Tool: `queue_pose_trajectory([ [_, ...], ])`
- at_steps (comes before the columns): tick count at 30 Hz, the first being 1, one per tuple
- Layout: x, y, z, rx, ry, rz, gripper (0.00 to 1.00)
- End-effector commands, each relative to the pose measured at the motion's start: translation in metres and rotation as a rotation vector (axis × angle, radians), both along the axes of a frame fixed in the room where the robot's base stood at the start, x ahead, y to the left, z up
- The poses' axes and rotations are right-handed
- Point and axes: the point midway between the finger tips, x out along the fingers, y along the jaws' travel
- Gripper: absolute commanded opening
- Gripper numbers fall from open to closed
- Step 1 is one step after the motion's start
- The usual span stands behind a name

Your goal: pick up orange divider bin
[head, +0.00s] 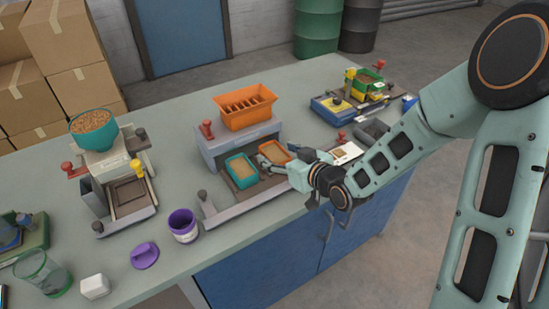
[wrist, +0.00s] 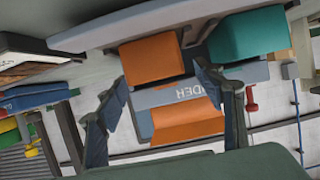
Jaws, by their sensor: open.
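A small orange bin (head: 276,152) with tan contents sits at the front of a grey divider machine (head: 232,146), beside a teal bin (head: 242,172). A larger orange slotted hopper (head: 246,106) is on top of this machine. My gripper (head: 270,157) is open at the small orange bin's near right side and partly covers it. In the wrist view, the orange bin (wrist: 152,60) lies ahead between my spread fingers (wrist: 163,80), with the teal bin (wrist: 248,36) to its right. The hopper (wrist: 186,124) shows lower down. I cannot tell whether the fingers touch the bin.
Left is a machine with a teal bowl (head: 92,128) of grain. A blue and yellow device (head: 340,108) stands behind right. The bench's (head: 180,110) back left is clear.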

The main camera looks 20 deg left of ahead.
Motion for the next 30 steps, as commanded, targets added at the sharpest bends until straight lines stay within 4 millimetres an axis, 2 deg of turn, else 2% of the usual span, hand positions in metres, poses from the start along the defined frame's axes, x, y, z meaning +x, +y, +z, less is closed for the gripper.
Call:
queue_pose_trajectory([
  [5,0.013,0.015,-0.008,-0.001,0.001,0.001,0.62],
  [14,0.015,0.017,-0.01,-0.001,0.0,-0.001,0.61],
  [26,0.015,0.017,-0.009,-0.001,0.0,-0.001,0.17],
  [30,0.015,0.017,-0.009,-0.002,0.0,-0.001,0.17],
])
